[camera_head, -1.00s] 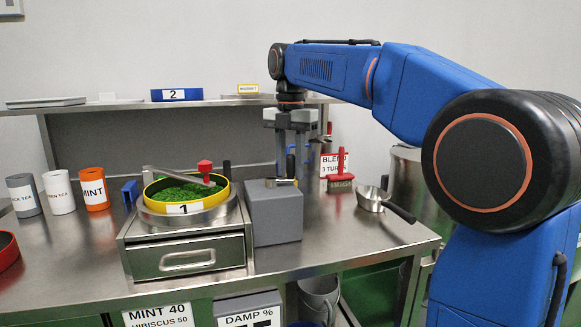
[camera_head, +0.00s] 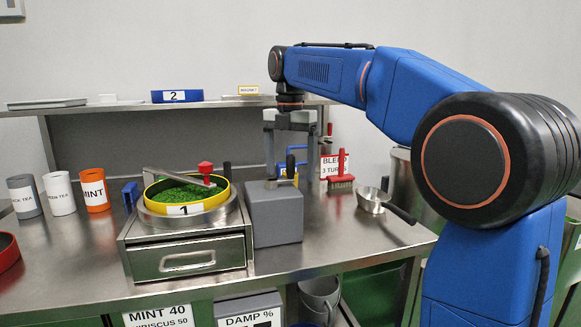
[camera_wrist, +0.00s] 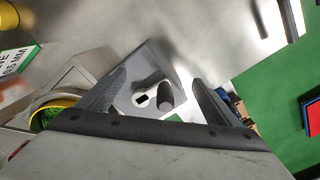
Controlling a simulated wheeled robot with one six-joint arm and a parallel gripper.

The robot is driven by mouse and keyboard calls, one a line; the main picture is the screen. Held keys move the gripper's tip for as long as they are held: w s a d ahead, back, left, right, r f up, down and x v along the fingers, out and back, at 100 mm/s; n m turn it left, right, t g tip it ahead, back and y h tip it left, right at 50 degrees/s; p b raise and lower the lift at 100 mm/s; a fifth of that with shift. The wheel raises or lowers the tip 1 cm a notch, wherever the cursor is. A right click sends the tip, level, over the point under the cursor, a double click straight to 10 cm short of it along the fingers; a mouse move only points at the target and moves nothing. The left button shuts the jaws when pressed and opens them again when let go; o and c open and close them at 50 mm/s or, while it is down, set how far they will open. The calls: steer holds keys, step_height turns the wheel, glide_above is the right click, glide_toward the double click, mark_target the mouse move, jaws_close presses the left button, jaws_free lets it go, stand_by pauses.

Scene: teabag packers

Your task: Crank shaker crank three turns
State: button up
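The shaker has a round yellow sieve (camera_head: 222,195) labelled 1, holding green leaf, on a steel drawer box (camera_head: 190,258). Beside it stands a grey crank box (camera_head: 275,220) with a short crank arm and an upright dark handle (camera_head: 290,168) on top. My gripper (camera_head: 291,160) is over the grey box, with its fingers apart on either side of the handle. In the wrist view the handle (camera_wrist: 165,96) shows free between the spread fingers of my gripper (camera_wrist: 158,82). I see no contact between fingers and handle.
A red-handled brush (camera_head: 341,182) and a steel scoop (camera_head: 372,199) lie to the right. Grey, white and orange tins stand at the left; the orange one (camera_head: 94,191) reads MINT. A shelf with a blue ring (camera_head: 175,96) labelled 2 runs behind.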

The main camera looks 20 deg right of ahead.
steer(key=shift+s, duration=0.1)
steer(key=shift+s+a, duration=0.1)
steer(key=shift+s, duration=0.55)
steer(key=c, duration=1.8)
steer(key=shift+w, duration=0.1)
